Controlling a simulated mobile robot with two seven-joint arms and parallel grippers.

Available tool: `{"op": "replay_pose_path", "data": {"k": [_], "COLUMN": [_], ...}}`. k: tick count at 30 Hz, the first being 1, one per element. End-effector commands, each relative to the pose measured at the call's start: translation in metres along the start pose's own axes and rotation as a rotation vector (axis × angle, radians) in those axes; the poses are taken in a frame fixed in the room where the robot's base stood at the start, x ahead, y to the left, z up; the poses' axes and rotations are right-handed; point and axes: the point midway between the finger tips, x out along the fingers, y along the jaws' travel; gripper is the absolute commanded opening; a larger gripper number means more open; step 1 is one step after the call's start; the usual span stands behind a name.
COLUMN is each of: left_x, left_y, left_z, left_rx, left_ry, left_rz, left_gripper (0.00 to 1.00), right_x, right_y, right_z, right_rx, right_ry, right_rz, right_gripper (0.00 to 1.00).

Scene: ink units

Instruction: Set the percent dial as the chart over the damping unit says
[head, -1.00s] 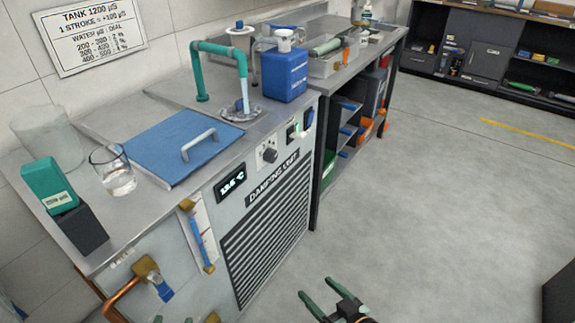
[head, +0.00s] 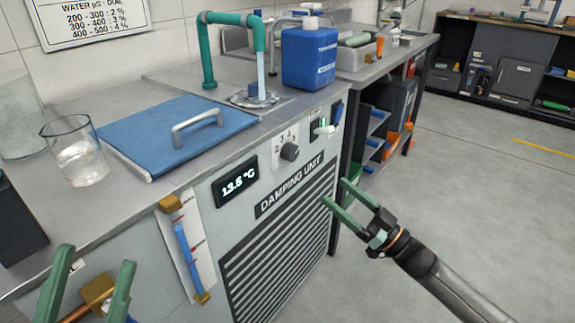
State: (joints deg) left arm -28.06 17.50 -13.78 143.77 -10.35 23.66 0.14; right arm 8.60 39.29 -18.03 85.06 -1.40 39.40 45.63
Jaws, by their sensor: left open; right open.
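The percent dial is a small dark knob (head: 289,152) on a white plate with small marks, on the front of the damping unit (head: 233,150). Its exact setting is too small to read. The chart (head: 95,18) on the wall pairs water µS with dial: 200-300 with 2 %, 300-400 with 3 %, 400-500 with 4 %. Its top is cut off. My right gripper (head: 334,190) is open and empty, in front of the grille's right edge, below and right of the dial. My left gripper (head: 97,257) is open and empty at the lower left, away from the dial.
A display (head: 236,181) reads about 13.6 °C. A switch (head: 323,130) sits right of the dial. A level tube (head: 186,248) is on the front. A beaker of water (head: 82,163), blue lid (head: 172,128) and blue canister (head: 309,58) stand on top. Floor at right is clear.

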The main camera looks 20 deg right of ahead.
Motion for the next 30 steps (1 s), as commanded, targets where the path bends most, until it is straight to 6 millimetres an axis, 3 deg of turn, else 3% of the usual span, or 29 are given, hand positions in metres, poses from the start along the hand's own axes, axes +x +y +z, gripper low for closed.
{"op": "replay_pose_path", "data": {"k": [5, 15, 21, 30], "left_x": [-0.003, -0.013, -0.018, -0.02], "left_y": [0.002, 0.008, 0.011, 0.013], "left_z": [0.001, 0.013, 0.019, 0.021], "left_rx": [-0.004, -0.021, -0.014, -0.009], "left_ry": [0.005, -0.003, -0.008, -0.01], "left_rz": [0.002, 0.004, 0.009, 0.012], "left_gripper": [0.62, 0.62, 0.62, 0.62], "right_x": [0.015, 0.081, 0.11, 0.125], "right_y": [0.0, 0.0, -0.001, -0.001], "right_z": [-0.001, -0.001, 0.0, -0.001], "right_rx": [-0.001, -0.003, -0.002, -0.001], "right_ry": [0.007, 0.007, 0.005, 0.003], "right_rz": [-0.006, -0.004, -0.004, -0.003], "right_gripper": [0.81, 0.81, 0.81, 0.81]}}
